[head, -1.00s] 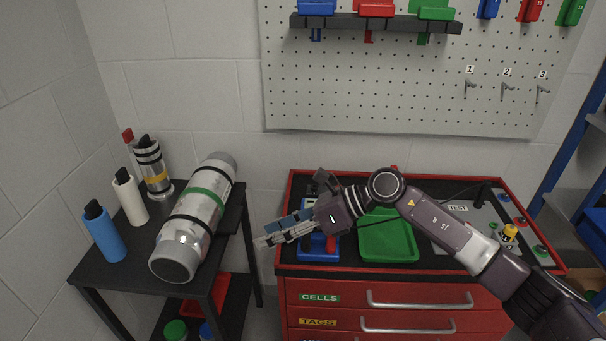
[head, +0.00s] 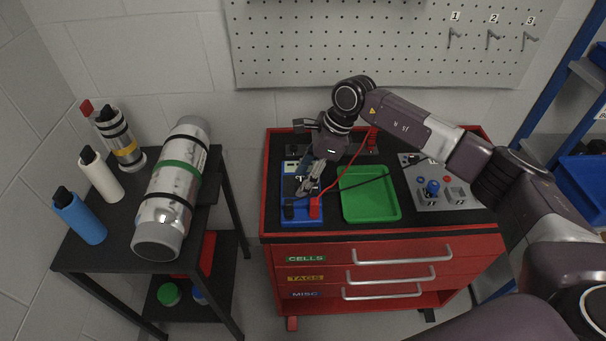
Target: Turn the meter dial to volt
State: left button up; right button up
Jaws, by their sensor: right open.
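The meter (head: 288,184) is a blue box at the left of the red tool chest's black top. A black plug and a red plug sit at its near end, with a black lead and a red lead. My right gripper (head: 309,186) is open and points down over the meter's right half. Its fingers and wrist cover the middle of the meter, so the dial and its pointer cannot be made out. I cannot tell whether the fingers touch the meter. My left gripper is not in view.
A green tray (head: 370,215) lies right of the meter. A grey test panel (head: 432,199) with knobs is farther right. A black side table (head: 110,247) at left holds a silver cylinder (head: 168,195) and several bottles. A pegboard (head: 370,50) hangs behind.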

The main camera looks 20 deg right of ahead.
jog(key=shift+s+a+f, duration=0.1)
jog(key=shift+a, duration=0.05)
jog(key=shift+c, duration=0.4)
jog(key=c, duration=1.1)
jog(key=shift+m, duration=0.3)
jog(key=m+t+b, duration=0.1)
jog(key=m, duration=0.1)
jog(key=m+b, duration=0.1)
jog(key=m, duration=0.1)
jog(key=shift+f+t+h, duration=0.15)
jog(key=shift+t+h, duration=0.15)
jog(key=shift+t, duration=0.1)
jog(key=shift+s+m+t+h+b, duration=0.1)
jog(key=shift+m+t+h+b, duration=0.5)
jog(key=shift+m+b, duration=1.2)
jog(key=shift+r+m+p, duration=0.2)
jog(key=shift+m+p, duration=0.1)
jog(key=shift+m, duration=0.1)
